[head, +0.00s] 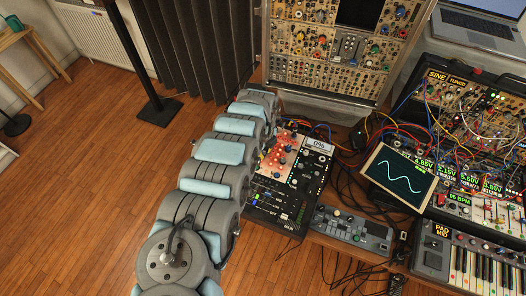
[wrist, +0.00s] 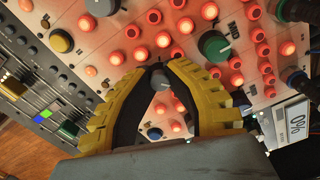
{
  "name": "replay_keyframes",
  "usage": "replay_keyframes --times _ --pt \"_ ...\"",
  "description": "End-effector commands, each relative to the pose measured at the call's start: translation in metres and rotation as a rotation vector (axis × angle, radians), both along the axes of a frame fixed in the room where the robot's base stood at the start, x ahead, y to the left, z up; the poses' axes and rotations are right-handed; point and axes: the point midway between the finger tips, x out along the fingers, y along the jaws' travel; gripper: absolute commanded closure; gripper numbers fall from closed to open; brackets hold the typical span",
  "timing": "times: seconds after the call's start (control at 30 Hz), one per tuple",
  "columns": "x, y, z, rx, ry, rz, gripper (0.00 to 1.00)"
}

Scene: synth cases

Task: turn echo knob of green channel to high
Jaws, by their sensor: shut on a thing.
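My gripper (wrist: 165,72) has yellow fingers with black pads, pointing at a panel of knobs and red-lit buttons. Its fingertips are closed around a small dark grey knob (wrist: 160,79). The fingers partly hide this knob, and no label on it can be read. The channel strips lie at the left of the wrist view, where one fader has a green light (wrist: 69,129). In the head view the mixer (head: 282,195) stands just right of my arm, which hides the gripper. A small display (head: 318,144) on it reads 0%; it also shows in the wrist view (wrist: 296,122).
Other knobs stand close around the fingers: a large dark green one (wrist: 214,45), a yellow one (wrist: 61,41) and a blue one (wrist: 154,134). Black cable plugs (wrist: 291,82) crowd the right side. A grey-blue device (head: 352,232) sits right of the mixer.

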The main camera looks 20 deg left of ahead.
Motion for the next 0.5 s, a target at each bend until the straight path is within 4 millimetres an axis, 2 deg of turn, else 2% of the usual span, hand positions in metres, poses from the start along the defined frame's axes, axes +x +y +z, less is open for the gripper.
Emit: replay_keyframes --times 0.2,0.5 --pt "-0.0001 0.0001 -0.0009 0.0 -0.001 -0.129 1.0" --pt "-0.0002 0.0002 -0.0008 0.0 0.0 -0.217 1.0"
